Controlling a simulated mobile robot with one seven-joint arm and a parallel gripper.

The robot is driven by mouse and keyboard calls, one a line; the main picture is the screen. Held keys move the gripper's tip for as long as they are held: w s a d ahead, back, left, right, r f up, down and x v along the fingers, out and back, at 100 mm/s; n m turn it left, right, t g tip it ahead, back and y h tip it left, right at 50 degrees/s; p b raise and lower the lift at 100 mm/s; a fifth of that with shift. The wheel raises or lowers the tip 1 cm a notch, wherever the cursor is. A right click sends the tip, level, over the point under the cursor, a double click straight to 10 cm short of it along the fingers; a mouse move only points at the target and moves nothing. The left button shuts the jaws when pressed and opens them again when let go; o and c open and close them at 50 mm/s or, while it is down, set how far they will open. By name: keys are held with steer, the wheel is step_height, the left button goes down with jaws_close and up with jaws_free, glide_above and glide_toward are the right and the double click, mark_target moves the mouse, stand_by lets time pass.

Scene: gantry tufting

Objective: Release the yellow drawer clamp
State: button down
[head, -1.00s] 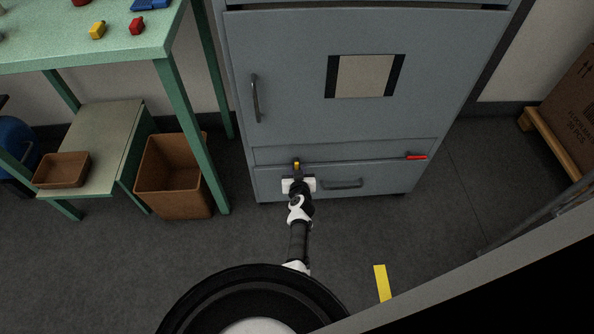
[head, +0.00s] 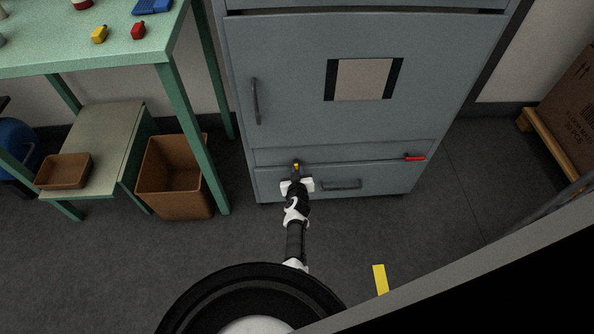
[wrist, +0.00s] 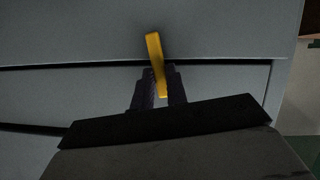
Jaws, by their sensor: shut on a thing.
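The yellow drawer clamp (wrist: 154,55) is a short yellow lever at the seam above the grey cabinet's bottom drawer (head: 375,182). In the wrist view it is near upright, tilted slightly, with its top leaning left. In the head view only a small yellow bit of the clamp (head: 296,165) shows past my gripper. My gripper (wrist: 160,90) is at the seam with its two dark fingers either side of the clamp's lower end, shut on it. The gripper also shows in the head view (head: 296,173). A red clamp (head: 415,157) lies level along the same seam to the right.
The drawer handle (head: 341,184) is just right of my gripper. A brown bin (head: 175,195) and a green table (head: 90,50) stand to the left. A wooden pallet with a carton (head: 575,110) is at the right. The floor before the drawer is open.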

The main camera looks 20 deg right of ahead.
steer(key=shift+d+r+n+t+h, duration=0.2)
steer(key=shift+n+h, duration=0.85)
steer(key=shift+n, duration=0.95)
steer(key=shift+d+r+n+t+h, duration=0.1)
steer(key=shift+r+n+t+h, duration=0.15)
steer(key=shift+n+h, duration=1.3)
steer(key=shift+d+r+n+t+h, duration=0.2)
steer(key=shift+n+h, duration=0.4)
steer(key=shift+n, duration=1.85)
steer(key=shift+r, duration=0.15)
steer(key=c, duration=1.4)
jaws_free()
steer(key=shift+s, duration=0.1)
